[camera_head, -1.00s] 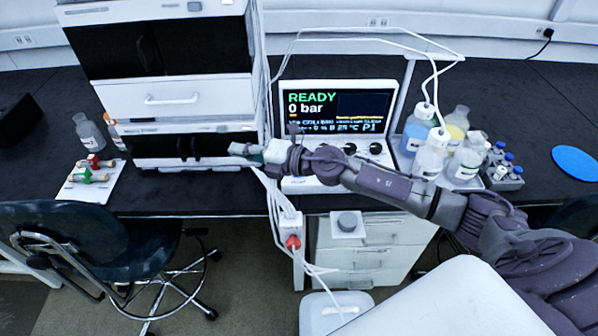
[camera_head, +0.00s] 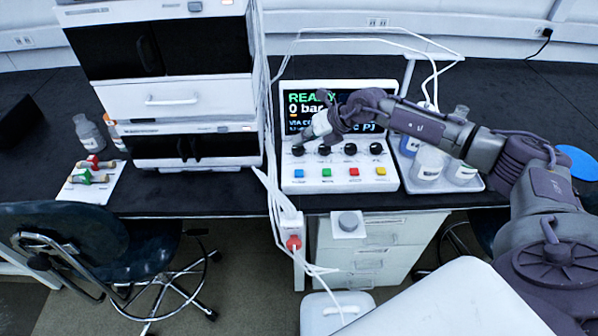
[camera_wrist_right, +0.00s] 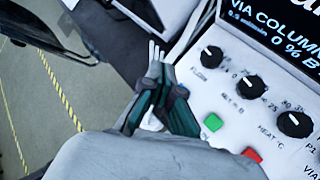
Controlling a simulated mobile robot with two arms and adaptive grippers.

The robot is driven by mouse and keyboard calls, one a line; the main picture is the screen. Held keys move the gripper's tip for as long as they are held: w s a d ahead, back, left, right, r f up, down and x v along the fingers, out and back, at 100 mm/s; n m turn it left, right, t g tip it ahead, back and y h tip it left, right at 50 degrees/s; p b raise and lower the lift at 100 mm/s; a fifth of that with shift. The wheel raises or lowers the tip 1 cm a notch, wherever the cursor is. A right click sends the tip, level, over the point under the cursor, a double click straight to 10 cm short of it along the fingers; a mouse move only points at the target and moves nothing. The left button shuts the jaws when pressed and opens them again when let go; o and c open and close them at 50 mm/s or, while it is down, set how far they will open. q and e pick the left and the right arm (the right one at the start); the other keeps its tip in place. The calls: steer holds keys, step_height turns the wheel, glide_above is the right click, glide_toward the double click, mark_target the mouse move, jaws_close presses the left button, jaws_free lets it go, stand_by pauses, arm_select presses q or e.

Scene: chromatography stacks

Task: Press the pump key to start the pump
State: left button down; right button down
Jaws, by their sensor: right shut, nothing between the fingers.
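The white control console (camera_head: 310,184) stands on the bench. Its screen (camera_head: 300,98) reads READY and 0 bar, partly covered by my right arm. A row of coloured keys runs along its front: blue (camera_head: 299,173), green (camera_head: 326,172), red (camera_head: 354,172) and yellow (camera_head: 381,171). I cannot read which is the pump key. My right gripper (camera_head: 304,138) is shut and empty, above the console's left part near the leftmost knob.
Black knobs (camera_head: 324,150) stand behind the keys. A white instrument stack (camera_head: 185,96) is close on the left, with white cables hanging between. Bottles (camera_head: 428,165) in a tray stand on the right, partly behind my arm.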

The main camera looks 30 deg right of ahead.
steer(key=shift+f, duration=0.15)
steer(key=b, duration=0.7)
glide_toward(295, 171)
steer(key=w+a, duration=0.1)
steer(key=w+a+f, duration=0.2)
steer(key=w, duration=0.1)
steer(key=shift+w+a, duration=0.15)
steer(key=shift+a, duration=0.05)
steer(key=shift+f, duration=0.45)
steer(key=shift+f, duration=0.4)
steer(key=shift+f+b, duration=0.3)
steer(key=shift+f, duration=0.3)
stand_by(0.6)
stand_by(0.3)
steer(key=shift+r+p, duration=0.9)
steer(key=shift+r, duration=0.1)
